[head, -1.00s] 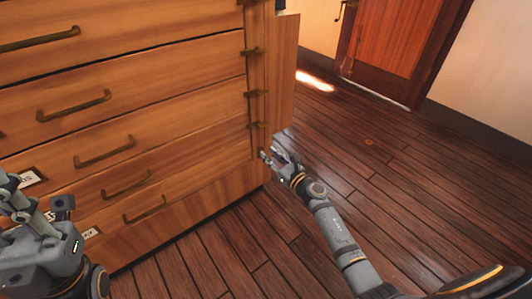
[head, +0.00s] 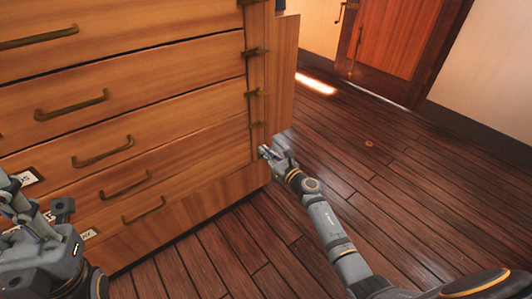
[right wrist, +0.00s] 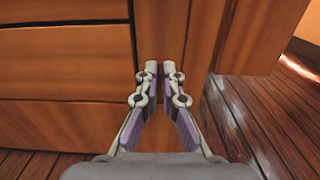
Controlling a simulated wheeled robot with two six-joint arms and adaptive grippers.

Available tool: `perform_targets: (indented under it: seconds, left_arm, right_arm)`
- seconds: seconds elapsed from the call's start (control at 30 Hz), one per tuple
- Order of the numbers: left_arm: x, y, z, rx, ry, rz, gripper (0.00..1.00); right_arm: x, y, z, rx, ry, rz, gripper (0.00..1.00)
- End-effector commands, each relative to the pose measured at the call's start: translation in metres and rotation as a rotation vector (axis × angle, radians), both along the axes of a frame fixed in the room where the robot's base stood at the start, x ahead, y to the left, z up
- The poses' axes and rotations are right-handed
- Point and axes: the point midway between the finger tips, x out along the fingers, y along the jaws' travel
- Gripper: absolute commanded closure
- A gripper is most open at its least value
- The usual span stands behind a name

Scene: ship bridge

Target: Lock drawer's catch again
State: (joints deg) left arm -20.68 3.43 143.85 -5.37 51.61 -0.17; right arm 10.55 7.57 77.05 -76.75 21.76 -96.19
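The wooden drawer cabinet (head: 120,90) fills the left of the head view. Brass catches sit along its right front post, an upper one (head: 255,52), a middle one (head: 257,93) and a lower one (head: 257,125). My right gripper (head: 264,152) is at the bottom of this post, below the lower catch. In the right wrist view its fingertips (right wrist: 160,72) point at the post (right wrist: 160,30), with a narrow gap between them and no catch visible there. Any catch behind the fingers is hidden. My left gripper (head: 22,205) is at the left edge; its fingers are partly cut off.
Brass drawer handles (head: 102,152) stick out from the drawer fronts near my left gripper. A wooden panel (head: 284,75) stands out beside the post.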

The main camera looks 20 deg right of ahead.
Motion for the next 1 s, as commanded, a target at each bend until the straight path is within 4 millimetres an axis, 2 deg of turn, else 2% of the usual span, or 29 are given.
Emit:
perform_targets:
  seconds: [0.37,1.0]
  left_arm:
    - [0.0,0.001,0.008,-0.003,-0.001,-0.002,0.8]
    - [-0.002,0.004,0.036,-0.019,-0.008,-0.012,0.8]
  right_arm:
    - [0.0,-0.001,0.001,0.12,0.045,0.001,1.0]
    - [0.002,-0.007,-0.001,0.673,0.246,-0.001,1.0]
